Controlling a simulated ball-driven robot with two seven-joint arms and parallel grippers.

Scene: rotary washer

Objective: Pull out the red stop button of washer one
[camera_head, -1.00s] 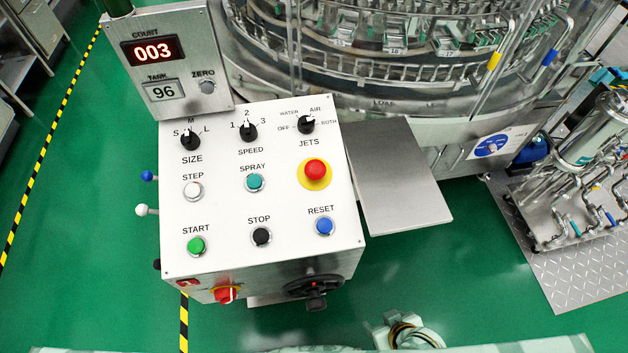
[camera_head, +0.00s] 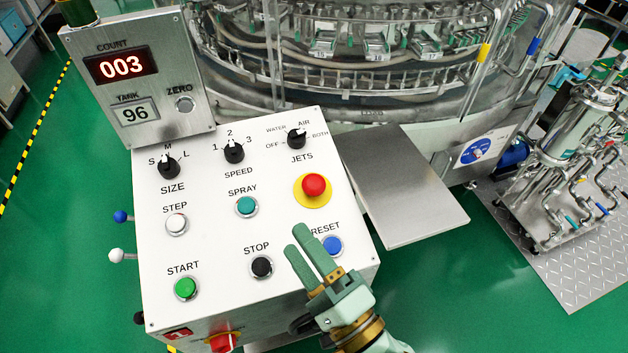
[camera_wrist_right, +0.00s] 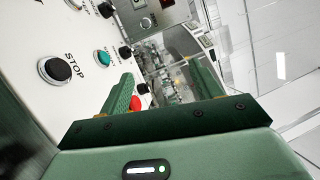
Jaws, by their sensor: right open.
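The red stop button (camera_head: 314,185) is a mushroom head on a yellow disc, at the right of the white control panel (camera_head: 215,250) under the JETS knob. It also shows in the right wrist view (camera_wrist_right: 135,103), partly covered by a green finger. My right gripper (camera_head: 297,241) is over the panel's lower right, between the black STOP button (camera_head: 261,267) and the blue RESET button (camera_head: 333,246). Its two green fingers are apart with nothing between them, pointing up the panel below the red button and not touching it. My left gripper is not in view.
A green START button (camera_head: 185,287), a white STEP button (camera_head: 177,224) and a teal SPRAY button (camera_head: 246,206) share the panel, with three black knobs above. A red rotary switch (camera_head: 224,343) sits on the front face. A metal shelf (camera_head: 405,190) juts out at the right.

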